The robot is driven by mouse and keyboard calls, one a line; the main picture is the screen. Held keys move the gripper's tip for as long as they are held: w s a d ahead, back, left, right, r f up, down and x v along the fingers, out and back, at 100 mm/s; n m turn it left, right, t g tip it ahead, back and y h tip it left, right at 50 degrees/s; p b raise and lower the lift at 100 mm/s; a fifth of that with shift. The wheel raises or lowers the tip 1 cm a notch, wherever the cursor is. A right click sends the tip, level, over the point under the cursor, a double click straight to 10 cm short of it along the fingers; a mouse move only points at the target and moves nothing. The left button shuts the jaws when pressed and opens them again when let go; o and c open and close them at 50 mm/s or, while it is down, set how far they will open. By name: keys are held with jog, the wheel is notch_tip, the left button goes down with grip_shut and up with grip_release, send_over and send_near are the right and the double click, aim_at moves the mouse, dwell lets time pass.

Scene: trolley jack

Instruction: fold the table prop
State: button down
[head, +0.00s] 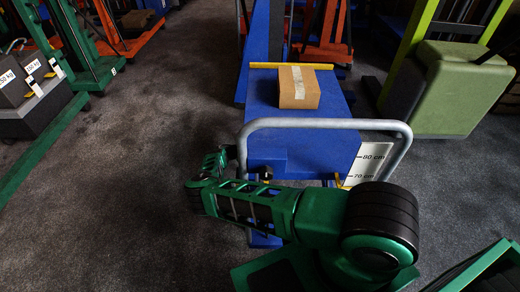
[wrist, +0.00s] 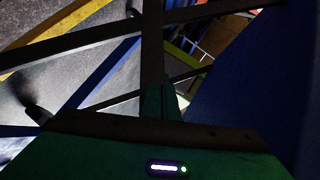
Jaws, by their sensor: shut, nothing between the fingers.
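The blue lift table (head: 335,140) stands in front of me, its top raised, with a yellow strip along its far edge. A cardboard box (head: 299,87) rests on the top. I cannot tell the table prop apart with certainty; the area under the top is mostly hidden by the table and my arm. My gripper is low at the table's left side in the head view, its fingertips hard to make out. In the wrist view my gripper (wrist: 166,88) looks shut and empty, with dark bars crossing close in front of it.
A grey push handle (head: 325,123) arches across the table's near end, close to my arm. A scale plate marked 80 cm and 70 cm (head: 369,165) hangs below it. Dark weights (head: 35,95) stand at left and a green padded block (head: 450,90) at right.

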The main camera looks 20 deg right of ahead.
jog(key=shift+w+d+f, duration=0.3)
jog(key=shift+w+f, duration=0.05)
jog(key=shift+w, duration=0.2)
jog(key=shift+w+d+f, duration=0.25)
jog(key=shift+w+f, duration=0.05)
jog(key=shift+w, duration=0.2)
jog(key=v, duration=1)
jog(key=shift+a, duration=0.45)
